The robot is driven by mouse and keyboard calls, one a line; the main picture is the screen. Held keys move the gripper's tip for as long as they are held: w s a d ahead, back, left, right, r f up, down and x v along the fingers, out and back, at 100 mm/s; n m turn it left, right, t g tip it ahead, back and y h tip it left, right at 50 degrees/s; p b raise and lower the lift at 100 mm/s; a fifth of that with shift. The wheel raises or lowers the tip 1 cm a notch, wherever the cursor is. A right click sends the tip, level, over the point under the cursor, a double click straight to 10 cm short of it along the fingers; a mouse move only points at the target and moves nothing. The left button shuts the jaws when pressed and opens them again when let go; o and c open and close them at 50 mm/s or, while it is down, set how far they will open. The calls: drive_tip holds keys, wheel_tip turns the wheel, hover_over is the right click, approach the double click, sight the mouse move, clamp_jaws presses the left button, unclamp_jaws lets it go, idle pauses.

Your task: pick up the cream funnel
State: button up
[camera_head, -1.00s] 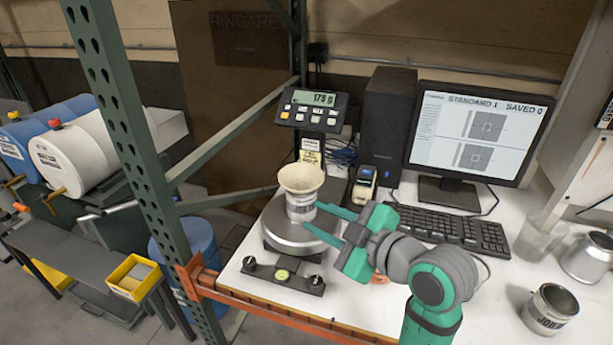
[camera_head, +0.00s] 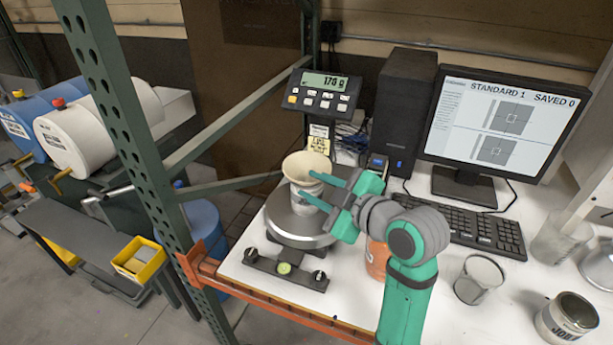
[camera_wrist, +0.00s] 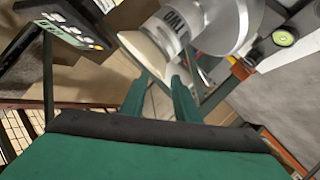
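The cream funnel (camera_head: 305,166) sits upright in the mouth of a labelled metal can (camera_head: 304,197) on the round scale pan (camera_head: 285,224). In the wrist view the funnel's pale cone (camera_wrist: 147,49) shows just beyond the fingertips, beside the can (camera_wrist: 213,27). My gripper (camera_head: 315,188) is to the right of the funnel and can, its two teal fingers spread with a gap between them. The upper finger is at about the funnel's height and the lower one beside the can. Whether a fingertip touches the funnel cannot be told. The gripper (camera_wrist: 163,82) holds nothing.
The scale display (camera_head: 322,90) stands behind the pan. A keyboard (camera_head: 468,231), monitor (camera_head: 499,123) and black tower (camera_head: 404,118) are behind and right of my arm. An orange container (camera_head: 377,257), clear cup (camera_head: 479,279) and open can (camera_head: 567,317) stand on the right of the bench.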

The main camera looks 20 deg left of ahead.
sight(301, 182)
drive_tip(key=x, duration=0.4)
drive_tip(key=shift+a+f, duration=0.15)
drive_tip(key=shift+a, duration=0.3)
clamp_jaws()
